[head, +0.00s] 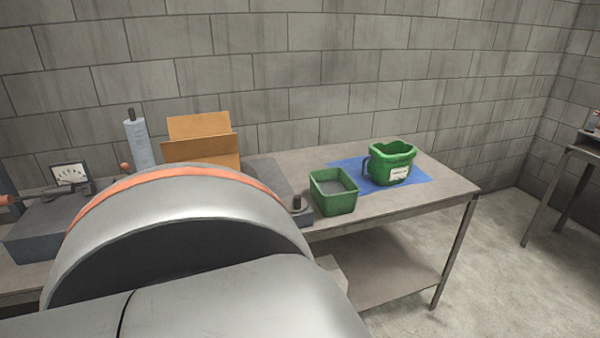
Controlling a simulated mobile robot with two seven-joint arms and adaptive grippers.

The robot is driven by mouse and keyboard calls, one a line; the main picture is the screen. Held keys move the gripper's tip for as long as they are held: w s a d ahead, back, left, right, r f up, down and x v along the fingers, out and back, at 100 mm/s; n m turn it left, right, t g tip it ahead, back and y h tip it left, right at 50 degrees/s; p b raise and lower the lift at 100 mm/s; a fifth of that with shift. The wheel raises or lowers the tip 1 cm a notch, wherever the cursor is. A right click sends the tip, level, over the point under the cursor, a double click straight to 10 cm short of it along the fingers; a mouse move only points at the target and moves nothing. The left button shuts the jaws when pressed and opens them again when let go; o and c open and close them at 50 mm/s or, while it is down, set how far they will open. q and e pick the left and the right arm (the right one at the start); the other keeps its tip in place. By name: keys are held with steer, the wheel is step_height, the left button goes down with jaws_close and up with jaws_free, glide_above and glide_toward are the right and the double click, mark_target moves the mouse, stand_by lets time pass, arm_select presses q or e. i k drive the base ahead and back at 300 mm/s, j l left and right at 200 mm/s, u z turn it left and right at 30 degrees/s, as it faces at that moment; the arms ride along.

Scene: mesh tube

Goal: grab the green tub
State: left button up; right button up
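A green square tub (333,192), open at the top, stands upright near the front edge of the table. A second green container (391,163) stands behind it to the right. It is rounded, with a handle on its left side and a white label on its front. Which of the two is the tub the task names cannot be told for sure. Neither of my grippers shows. A large grey part of my own arm with an orange band fills the lower left and hides part of the table.
Both green containers are on a metal table (447,187) with a lower shelf. A blue sheet (352,166) lies under the rounded one. A cardboard box (202,143), a blue paper roll (139,144) and a gauge (69,174) stand to the left. Open floor lies at the right.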

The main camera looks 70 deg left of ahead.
mark_target(335, 192)
steer(key=k+u, duration=0.15)
steer(key=u, duration=1.75)
steer(key=i+l+u, duration=0.2)
steer(key=l, duration=0.4)
steer(key=i+l+u, duration=0.2)
steer(key=l, duration=0.4)
steer(key=i+l+u, duration=0.2)
steer(key=l, duration=0.45)
steer(key=l+u, duration=0.2)
steer(key=l, duration=0.45)
